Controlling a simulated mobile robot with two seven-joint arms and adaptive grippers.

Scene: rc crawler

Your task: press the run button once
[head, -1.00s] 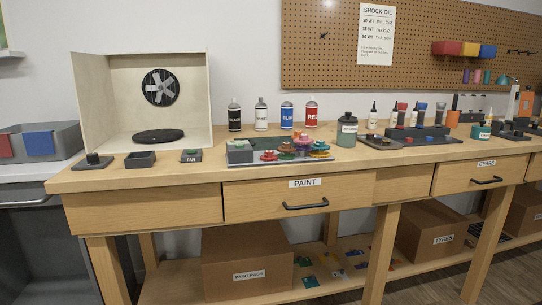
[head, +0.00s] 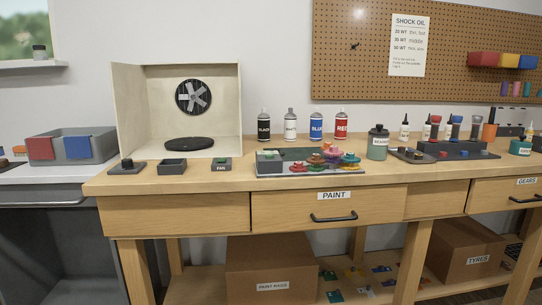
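I cannot read a run label on anything in the head view. A small dark box labelled FAN (head: 221,164) with a green top stands at the front of the bench, below the spray booth (head: 127,110). A grey box with a green patch on top (head: 269,160) stands to its right, at the left end of a tray of coloured parts. A dark base with a black round knob (head: 127,165) stands at the bench's left end. I cannot tell which of these, if any, is the run button. Neither of my grippers shows.
The wooden bench (head: 185,183) has a clear strip along its front edge. Spray cans (head: 290,124) and a dark jar (head: 378,142) stand behind and beside the tray. A small open dark box (head: 172,167) sits left of FAN. A grey bin (head: 75,145) is on the left-hand surface.

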